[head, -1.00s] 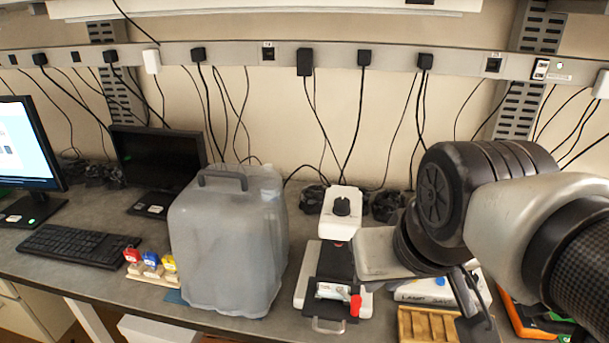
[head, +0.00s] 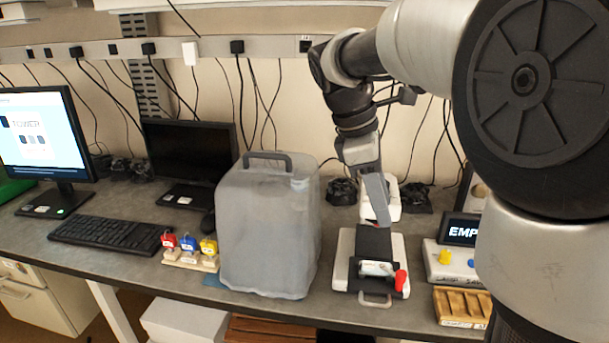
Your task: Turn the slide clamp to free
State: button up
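The slide clamp is a red lever (head: 401,279) at the right edge of a black stage (head: 373,242). A pale slide or label (head: 377,268) lies on the stage beside the lever. The stage sits on a white-based instrument (head: 343,262) with a metal handle at its front. My gripper (head: 377,212) points down over the back of the instrument, behind the stage and apart from the red lever. Its grey end hides part of the instrument's white head. I cannot tell whether its fingers are open or shut.
A large grey translucent jug (head: 265,235) stands close left of the instrument. On the right are a white box with yellow and blue knobs (head: 450,262) and a wooden tray (head: 462,308). My arm covers the right side.

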jog(key=w+f+n, duration=0.1)
jog(key=b, duration=0.2)
send_near(402, 272)
jog(key=x, duration=0.8)
jog(key=shift+f, duration=0.1)
jog(key=shift+g, duration=0.3)
grip_shut()
